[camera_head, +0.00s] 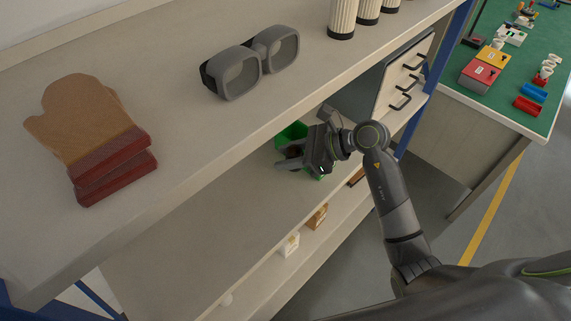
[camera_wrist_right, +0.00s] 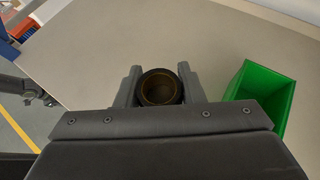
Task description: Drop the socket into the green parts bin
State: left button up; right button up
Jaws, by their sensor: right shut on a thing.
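The socket (camera_wrist_right: 160,88) is a dark round cup with a brass-coloured ring inside. In the right wrist view it sits between the two fingers of my right gripper (camera_wrist_right: 159,86), which is shut on it. The green parts bin (camera_wrist_right: 261,92) stands to the right of the gripper in that view, with its open top showing. In the head view the bin (camera_head: 291,134) is on the lower shelf, partly hidden behind my right gripper (camera_head: 290,158). The socket cannot be made out in the head view. My left gripper is not in view.
The upper shelf (camera_head: 200,150) overhangs the lower shelf (camera_head: 215,215) and holds oven mitts (camera_head: 85,130), goggles (camera_head: 250,65) and several ribbed cylinders (camera_head: 342,18). A drawer unit (camera_head: 402,75) stands right of the bin. Small boxes (camera_head: 289,245) sit lower down. A green-topped table (camera_head: 515,65) is at far right.

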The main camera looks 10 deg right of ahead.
jog(key=w+d+r, duration=0.1)
jog(key=w, duration=0.1)
jog(key=w+d+r+b, duration=0.1)
jog(key=w+d, duration=0.1)
jog(key=w+d+r, duration=0.1)
jog(key=w, duration=0.2)
jog(key=shift+d+b, duration=0.3)
jog(key=shift+b, duration=0.05)
notch_tip(320, 180, up, 4)
jog(key=w+d+f, duration=0.1)
jog(key=w+d, duration=0.2)
jog(key=shift+a+f+b, duration=0.1)
jog(key=shift+f+b, duration=1.1)
jog(key=shift+f, duration=1.5)
jog(key=o, duration=1)
jog(key=shift+o, duration=0.2)
